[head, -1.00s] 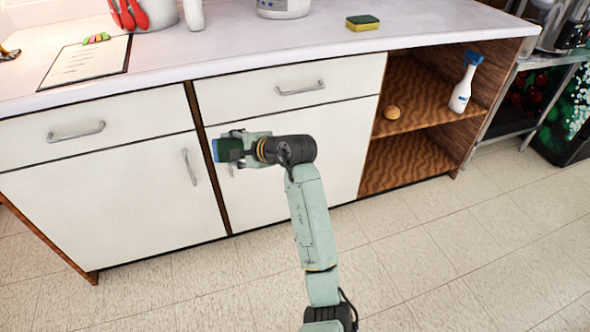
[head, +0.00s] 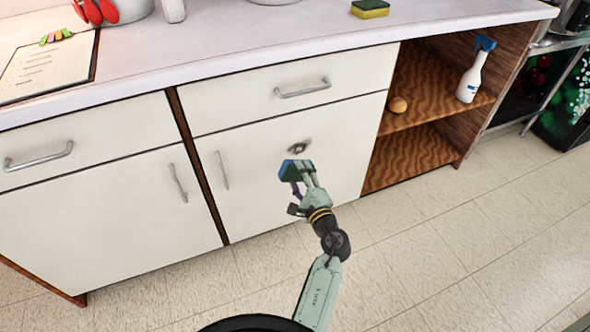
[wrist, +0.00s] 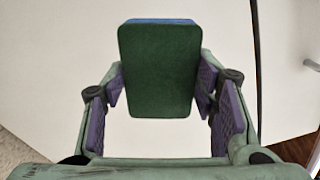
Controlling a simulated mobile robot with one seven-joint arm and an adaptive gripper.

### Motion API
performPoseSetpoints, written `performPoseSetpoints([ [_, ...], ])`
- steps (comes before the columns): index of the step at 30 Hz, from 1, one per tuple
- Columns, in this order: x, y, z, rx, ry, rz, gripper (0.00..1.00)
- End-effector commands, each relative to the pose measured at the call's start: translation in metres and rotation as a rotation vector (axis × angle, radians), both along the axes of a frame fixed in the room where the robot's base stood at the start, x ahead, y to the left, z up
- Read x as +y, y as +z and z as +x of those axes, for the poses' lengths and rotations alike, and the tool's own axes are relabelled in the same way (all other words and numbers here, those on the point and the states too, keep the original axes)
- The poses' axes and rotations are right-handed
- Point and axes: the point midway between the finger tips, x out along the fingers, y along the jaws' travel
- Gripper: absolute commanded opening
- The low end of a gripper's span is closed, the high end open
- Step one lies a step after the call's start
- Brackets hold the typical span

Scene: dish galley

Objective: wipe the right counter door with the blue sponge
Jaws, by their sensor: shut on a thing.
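The blue sponge (head: 297,169) has a blue face toward the door and a dark green backing. Its green side fills the middle of the wrist view (wrist: 158,70), with a thin blue edge on top. My gripper (head: 304,183) is shut on the sponge, with the purple finger pads at its two sides. The right counter door (head: 262,195) is white, closed, with a vertical handle at its left. A dark smudge (head: 299,147) shows on its upper part, just above the sponge. I cannot tell whether the sponge touches the door. The smudge is not visible in the wrist view.
The left door (head: 110,215) and the drawers (head: 285,95) are closed, with handles sticking out. A yellow-green sponge (head: 370,9) lies on the countertop. The floor in front is clear.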

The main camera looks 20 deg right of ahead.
Motion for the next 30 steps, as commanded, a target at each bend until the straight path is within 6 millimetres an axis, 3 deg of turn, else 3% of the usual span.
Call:
performPoseSetpoints([
  [16,0.002,0.001,0.051,0.0,0.003,-0.001,0.27],
  [30,0.003,0.001,0.058,0.0,0.002,0.0,0.27],
])
